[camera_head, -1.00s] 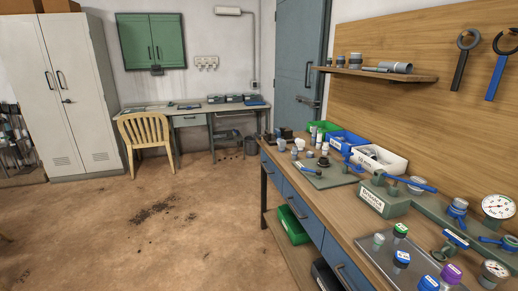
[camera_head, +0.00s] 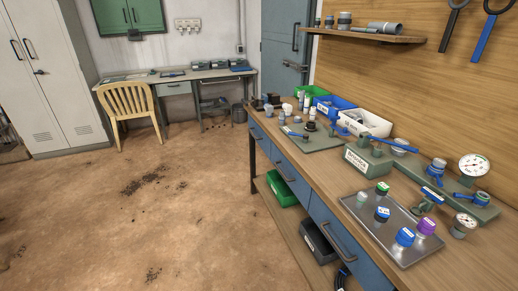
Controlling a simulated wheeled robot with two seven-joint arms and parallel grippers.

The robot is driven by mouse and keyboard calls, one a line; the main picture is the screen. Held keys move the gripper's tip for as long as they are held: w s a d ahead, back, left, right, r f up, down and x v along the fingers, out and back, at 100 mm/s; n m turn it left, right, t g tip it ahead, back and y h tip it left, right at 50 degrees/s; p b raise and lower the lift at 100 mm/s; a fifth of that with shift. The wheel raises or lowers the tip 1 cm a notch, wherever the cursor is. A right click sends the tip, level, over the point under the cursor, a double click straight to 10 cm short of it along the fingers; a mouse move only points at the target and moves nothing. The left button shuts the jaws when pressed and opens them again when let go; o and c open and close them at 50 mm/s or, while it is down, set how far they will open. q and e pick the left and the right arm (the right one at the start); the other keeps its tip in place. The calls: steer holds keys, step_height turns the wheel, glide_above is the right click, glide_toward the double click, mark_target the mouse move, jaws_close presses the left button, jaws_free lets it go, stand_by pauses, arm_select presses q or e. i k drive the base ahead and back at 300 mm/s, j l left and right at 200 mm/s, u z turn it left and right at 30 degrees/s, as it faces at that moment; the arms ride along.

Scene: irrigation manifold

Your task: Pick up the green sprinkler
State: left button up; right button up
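The green sprinkler (camera_head: 382,188) stands upright at the far corner of a grey metal tray (camera_head: 408,257) on the workbench, its cap green. Beside it on the tray stand blue-capped sprinklers (camera_head: 381,214) and (camera_head: 404,237), a purple-capped sprinkler (camera_head: 427,226), and a pale-capped one (camera_head: 362,199). Neither of my grippers shows in the head view.
The wooden workbench (camera_head: 331,207) runs along the right side. A green manifold block labelled with a white sign (camera_head: 357,160), valves with blue handles and pressure gauges (camera_head: 473,166) stand behind the tray. Bins (camera_head: 364,123) are farther back. The floor (camera_head: 180,230) at left is open.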

mark_target(382, 189)
steer(key=z, duration=1.8)
